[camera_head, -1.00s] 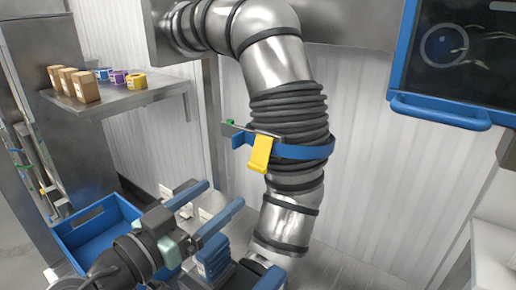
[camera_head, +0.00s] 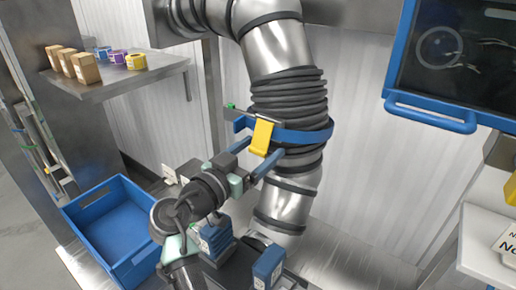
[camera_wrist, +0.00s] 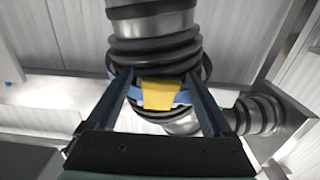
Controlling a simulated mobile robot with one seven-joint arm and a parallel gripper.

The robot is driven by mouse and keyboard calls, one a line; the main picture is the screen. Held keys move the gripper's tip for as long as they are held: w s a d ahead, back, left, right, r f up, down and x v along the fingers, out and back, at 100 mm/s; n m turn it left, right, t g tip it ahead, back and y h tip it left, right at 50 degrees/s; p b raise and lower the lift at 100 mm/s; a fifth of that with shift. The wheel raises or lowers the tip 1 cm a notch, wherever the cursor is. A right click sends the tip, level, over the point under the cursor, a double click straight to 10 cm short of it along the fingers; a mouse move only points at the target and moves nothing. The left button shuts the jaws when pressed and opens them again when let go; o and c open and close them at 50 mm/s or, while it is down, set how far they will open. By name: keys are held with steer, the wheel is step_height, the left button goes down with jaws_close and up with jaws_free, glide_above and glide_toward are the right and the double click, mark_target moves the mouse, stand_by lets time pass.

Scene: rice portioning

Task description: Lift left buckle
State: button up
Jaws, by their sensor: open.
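The left buckle is a yellow flap (camera_head: 262,137) on a blue strap (camera_head: 303,136) around the black ribbed section of a metal duct. My gripper (camera_head: 262,158) is open, its two blue fingers pointing at the duct just below the flap. In the wrist view the yellow flap (camera_wrist: 159,93) hangs between the two open fingers (camera_wrist: 164,92) near their tips. I cannot tell whether either finger touches it. The far side of the strap is hidden behind the duct.
The metal duct (camera_head: 278,50) bends down from the wall. A blue crate (camera_head: 112,232) stands at the lower left. A shelf (camera_head: 118,80) holds boxes and rolls of tape. A blue-framed board (camera_head: 450,70) is at upper right. A white counter (camera_head: 485,245) is at lower right.

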jaws_close()
stand_by(0.3)
